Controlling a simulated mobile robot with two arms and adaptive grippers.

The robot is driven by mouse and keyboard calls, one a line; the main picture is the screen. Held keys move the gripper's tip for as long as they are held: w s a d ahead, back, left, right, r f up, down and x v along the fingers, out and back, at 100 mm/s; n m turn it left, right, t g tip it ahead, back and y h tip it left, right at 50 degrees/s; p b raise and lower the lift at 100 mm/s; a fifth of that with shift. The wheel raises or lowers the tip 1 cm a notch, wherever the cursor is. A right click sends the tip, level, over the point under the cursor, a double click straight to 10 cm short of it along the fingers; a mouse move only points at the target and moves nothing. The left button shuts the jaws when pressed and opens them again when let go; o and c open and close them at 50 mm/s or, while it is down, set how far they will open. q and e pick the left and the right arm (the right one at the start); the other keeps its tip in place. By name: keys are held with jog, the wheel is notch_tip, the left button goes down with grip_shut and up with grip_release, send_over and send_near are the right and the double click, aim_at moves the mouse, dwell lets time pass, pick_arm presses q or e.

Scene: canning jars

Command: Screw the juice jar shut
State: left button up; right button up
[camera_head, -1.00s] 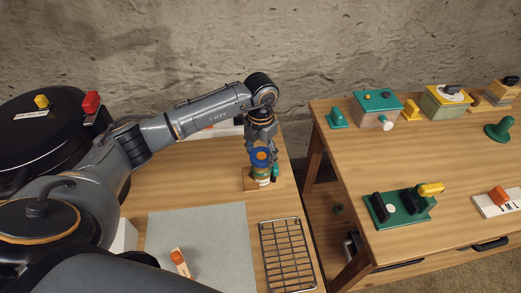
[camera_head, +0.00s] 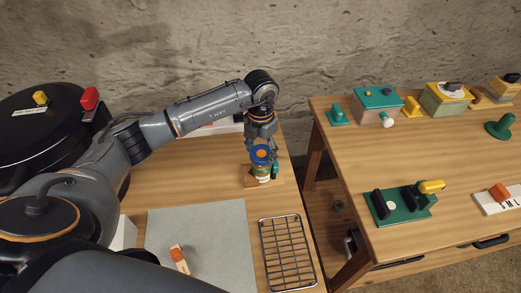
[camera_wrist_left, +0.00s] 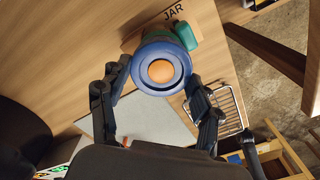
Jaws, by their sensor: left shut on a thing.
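The juice jar (camera_head: 262,172) stands upright on a small wooden board marked JAR (camera_wrist_left: 174,11) at the right end of the near table. A blue lid with an orange centre (camera_wrist_left: 160,70) sits on top of the jar. My left gripper (camera_head: 261,152) comes down over the jar from above, shut on the blue lid, with a finger on each side of it in the left wrist view. A green block (camera_wrist_left: 186,35) stands close beside the jar. Thread contact under the lid is hidden. My right gripper is not in view.
A wire rack (camera_head: 287,252) and a grey mat (camera_head: 205,240) lie in front of the jar. An orange-topped piece (camera_head: 179,260) is on the mat. A black round pot (camera_head: 40,130) is at the left. A second table (camera_head: 380,150) with several coloured fixtures stands right, across a gap.

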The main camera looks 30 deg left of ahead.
pick_arm(q)
jog(key=shift+f, duration=0.2)
dwell(0.6)
jog(key=shift+f+b, duration=0.8)
jog(key=shift+b, duration=0.25)
dwell(0.6)
jog(key=shift+o, duration=0.5)
jog(key=c, duration=0.5)
jog(key=m+b, duration=0.2)
jog(key=shift+w+a+f+m, duration=0.1)
jog(key=shift+f+m, duration=0.05)
jog(key=shift+m, duration=0.25)
jog(key=shift+c, duration=0.3)
jog(key=shift+m+b, duration=0.3)
jog(key=shift+m, duration=0.2)
jog(key=shift+r+m, duration=0.25)
jog(key=shift+m, duration=0.15)
